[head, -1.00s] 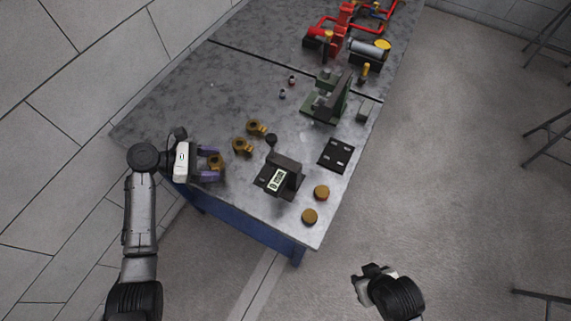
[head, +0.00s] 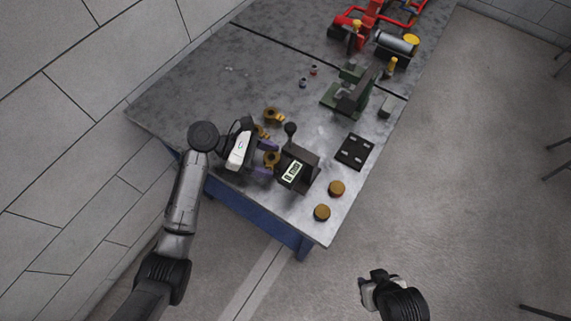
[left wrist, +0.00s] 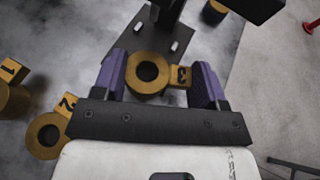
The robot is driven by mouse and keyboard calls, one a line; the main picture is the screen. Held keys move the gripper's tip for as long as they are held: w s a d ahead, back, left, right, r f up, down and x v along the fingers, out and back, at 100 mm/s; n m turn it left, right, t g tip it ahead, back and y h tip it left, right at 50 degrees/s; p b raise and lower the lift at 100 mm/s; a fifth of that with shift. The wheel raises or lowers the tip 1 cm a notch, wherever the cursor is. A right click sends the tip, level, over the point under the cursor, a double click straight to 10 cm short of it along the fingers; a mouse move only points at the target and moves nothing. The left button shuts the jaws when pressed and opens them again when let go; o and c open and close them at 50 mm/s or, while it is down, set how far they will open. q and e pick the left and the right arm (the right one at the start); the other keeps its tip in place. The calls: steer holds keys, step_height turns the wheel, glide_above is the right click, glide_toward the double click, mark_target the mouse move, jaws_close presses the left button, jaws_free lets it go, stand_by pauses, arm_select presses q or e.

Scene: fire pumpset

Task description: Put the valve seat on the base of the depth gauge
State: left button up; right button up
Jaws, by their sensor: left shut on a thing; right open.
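My left gripper (head: 266,159) is shut on a brass ring-shaped valve seat (head: 271,158). In the left wrist view, the seat (left wrist: 148,72) lies between the purple fingers, with its tag marked 3 toward the right finger. The depth gauge (head: 300,168), a dark block with a lit display, stands just right of the seat in the head view. I cannot tell whether the seat touches the base. My right gripper (head: 370,280) is open and empty, away from the table.
Two more valve seats, marked 1 (left wrist: 12,90) and 2 (left wrist: 48,135), lie on the table beside my left gripper. Two brass discs (head: 336,188) (head: 322,212), a black slotted plate (head: 354,151) and a green press-like fixture (head: 350,92) stand farther right. A red pump assembly (head: 365,25) is at the back.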

mark_target(277, 163)
arm_select(q)
steer(key=shift+s+d, duration=0.1)
steer(key=shift+d, duration=0.5)
steer(key=d, duration=0.2)
steer(key=d+b, duration=0.1)
steer(key=shift+s+d+f, duration=0.1)
steer(key=shift+s+d, duration=0.25)
steer(key=shift+s, duration=0.05)
steer(key=shift+f+b, duration=0.4)
steer(key=shift+f, duration=0.2)
steer(key=shift+a, duration=0.25)
steer(key=shift+w+d+p, duration=0.1)
steer(key=shift+p, duration=0.2)
steer(key=o, duration=1.2)
steer(key=shift+f, duration=0.15)
